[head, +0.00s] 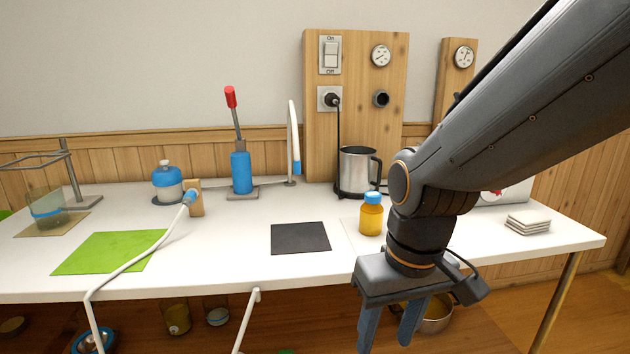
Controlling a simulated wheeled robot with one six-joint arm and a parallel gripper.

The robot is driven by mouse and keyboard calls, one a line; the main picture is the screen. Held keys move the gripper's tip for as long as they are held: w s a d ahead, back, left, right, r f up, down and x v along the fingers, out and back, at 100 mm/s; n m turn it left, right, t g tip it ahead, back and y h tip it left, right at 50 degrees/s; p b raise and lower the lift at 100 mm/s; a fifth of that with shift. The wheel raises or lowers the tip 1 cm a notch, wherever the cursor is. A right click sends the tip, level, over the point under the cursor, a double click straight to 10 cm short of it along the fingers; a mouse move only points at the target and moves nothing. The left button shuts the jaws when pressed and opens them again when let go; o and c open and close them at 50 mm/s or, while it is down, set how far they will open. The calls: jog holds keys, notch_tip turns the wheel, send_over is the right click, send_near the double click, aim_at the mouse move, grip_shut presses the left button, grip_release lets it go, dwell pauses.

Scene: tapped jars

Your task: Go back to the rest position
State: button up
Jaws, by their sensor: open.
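My gripper (391,328) hangs at the lower right of the head view, in front of the table's front edge. Its two blue-grey fingers point down with a gap between them, and nothing shows between them. My arm comes in from the upper right and covers part of the table. A jar of yellow-orange contents with a blue cap (371,215) stands upright on the table just left of my wrist, apart from it.
The white table (210,262) carries a green mat (108,252), a dark mat (300,238), a steel jug (357,170), a blue cylinder with a red-topped lever (240,172) and stacked coasters (528,222). A metal bowl (436,316) sits below, behind my gripper.

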jog(key=s+d+r+m+g+h+p, duration=0.1)
jog(key=s+d+r+m+p, duration=0.2)
jog(key=d+r+p, duration=0.5)
jog(key=shift+d+r+p, duration=0.3)
jog(key=shift+r+p, duration=0.6)
jog(key=shift+p, duration=3.7)
